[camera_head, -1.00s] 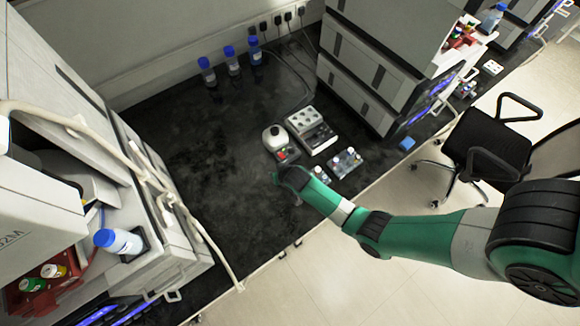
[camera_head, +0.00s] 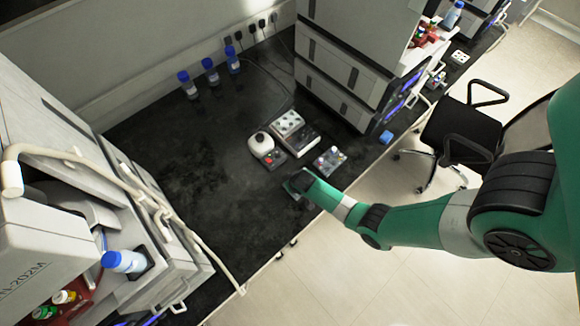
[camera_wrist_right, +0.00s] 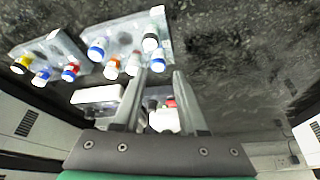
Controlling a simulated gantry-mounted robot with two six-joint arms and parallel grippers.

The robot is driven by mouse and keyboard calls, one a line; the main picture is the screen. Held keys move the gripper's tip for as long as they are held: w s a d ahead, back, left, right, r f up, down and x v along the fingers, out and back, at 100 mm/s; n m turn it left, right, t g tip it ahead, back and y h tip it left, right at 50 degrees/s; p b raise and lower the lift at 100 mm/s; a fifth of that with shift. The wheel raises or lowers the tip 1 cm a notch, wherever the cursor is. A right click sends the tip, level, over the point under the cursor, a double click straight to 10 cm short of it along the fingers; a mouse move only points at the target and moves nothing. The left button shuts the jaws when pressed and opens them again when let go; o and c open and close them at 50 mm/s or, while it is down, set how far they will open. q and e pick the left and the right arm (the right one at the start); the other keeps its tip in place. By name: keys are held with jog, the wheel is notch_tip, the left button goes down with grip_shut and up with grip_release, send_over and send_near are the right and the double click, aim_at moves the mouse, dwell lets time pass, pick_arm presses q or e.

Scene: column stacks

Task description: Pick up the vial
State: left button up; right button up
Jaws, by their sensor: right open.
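Several capped vials show in the right wrist view in two clear racks. The left rack (camera_wrist_right: 45,48) has vials with yellow (camera_wrist_right: 20,65), blue (camera_wrist_right: 42,76) and red (camera_wrist_right: 70,72) caps. The right rack (camera_wrist_right: 124,34) has several vials, including a blue-capped one (camera_wrist_right: 97,50) and a white-capped one (camera_wrist_right: 150,43). My right gripper (camera_wrist_right: 160,74) is open, its fingertips close to the near vials of the right rack. I see nothing held between them. In the head view my right gripper (camera_head: 294,187) is low over the bench's front edge, and one rack (camera_head: 329,161) shows beyond it.
A stirrer (camera_head: 262,145) and a grey block-shaped device (camera_head: 294,131) stand behind the gripper. Blue-capped bottles (camera_head: 210,72) line the back wall. Stacked instruments (camera_head: 345,75) rise at the right and another machine (camera_head: 60,150) at the left.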

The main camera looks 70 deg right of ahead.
jog(key=b+x, duration=0.5)
jog(key=shift+s+d+f, duration=0.1)
jog(key=shift+s+f, duration=0.05)
jog(key=shift+f, duration=0.05)
jog(key=shift+r, duration=0.1)
grip_shut()
